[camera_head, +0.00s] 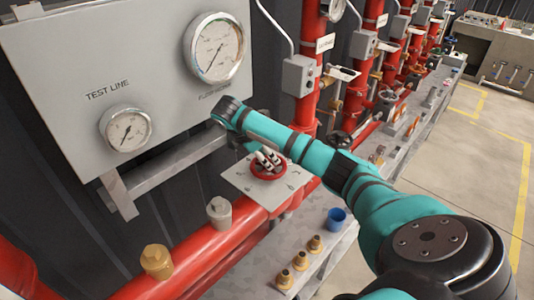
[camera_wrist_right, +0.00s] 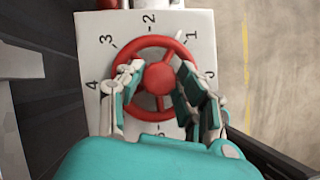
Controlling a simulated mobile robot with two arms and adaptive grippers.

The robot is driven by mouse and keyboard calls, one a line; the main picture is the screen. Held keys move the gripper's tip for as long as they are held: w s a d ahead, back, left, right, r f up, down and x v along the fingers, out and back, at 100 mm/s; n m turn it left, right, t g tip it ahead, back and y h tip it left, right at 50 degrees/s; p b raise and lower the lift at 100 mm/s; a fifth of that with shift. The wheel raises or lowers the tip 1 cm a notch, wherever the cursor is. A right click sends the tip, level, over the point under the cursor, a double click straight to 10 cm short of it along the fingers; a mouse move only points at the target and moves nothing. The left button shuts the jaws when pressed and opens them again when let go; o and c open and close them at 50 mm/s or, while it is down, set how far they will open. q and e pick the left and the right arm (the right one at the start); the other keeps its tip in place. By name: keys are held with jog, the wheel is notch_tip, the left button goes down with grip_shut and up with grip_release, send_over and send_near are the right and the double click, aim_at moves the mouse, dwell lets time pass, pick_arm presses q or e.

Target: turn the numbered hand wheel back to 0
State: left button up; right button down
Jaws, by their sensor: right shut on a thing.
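The red hand wheel (camera_wrist_right: 160,77) shows from above in the right wrist view, in front of a white plate (camera_wrist_right: 92,30) printed with numbers. My right gripper (camera_head: 266,158) is at the wheel (camera_head: 268,176) in the head view. Its fingers reach over the rim on the left and right of the hub and are shut on the wheel. My left gripper is not in view.
A grey panel with two gauges (camera_head: 215,48) (camera_head: 126,129) stands behind my right arm. A red pipe (camera_head: 232,228) runs below the plate. Brass fittings (camera_head: 284,279) and a blue cup (camera_head: 336,217) stand on the bench. Open floor lies at the right.

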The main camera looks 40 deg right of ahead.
jog(key=m+p, duration=0.1)
jog(key=m+g+p, duration=0.1)
jog(key=shift+r+m+y+p, duration=0.25)
jog(key=shift+m+y+p, duration=0.05)
jog(key=shift+m+p, duration=0.1)
jog(key=shift+w+m+g, duration=0.1)
jog(key=shift+m+g, duration=0.4)
jog(key=shift+m, duration=0.3)
jog(key=m+y, duration=0.1)
jog(key=m+g, duration=0.1)
jog(key=m, duration=0.1)
jog(key=shift+d+f+m+y, duration=0.1)
jog(key=shift+f+m+y, duration=0.2)
jog(key=shift+y, duration=0.1)
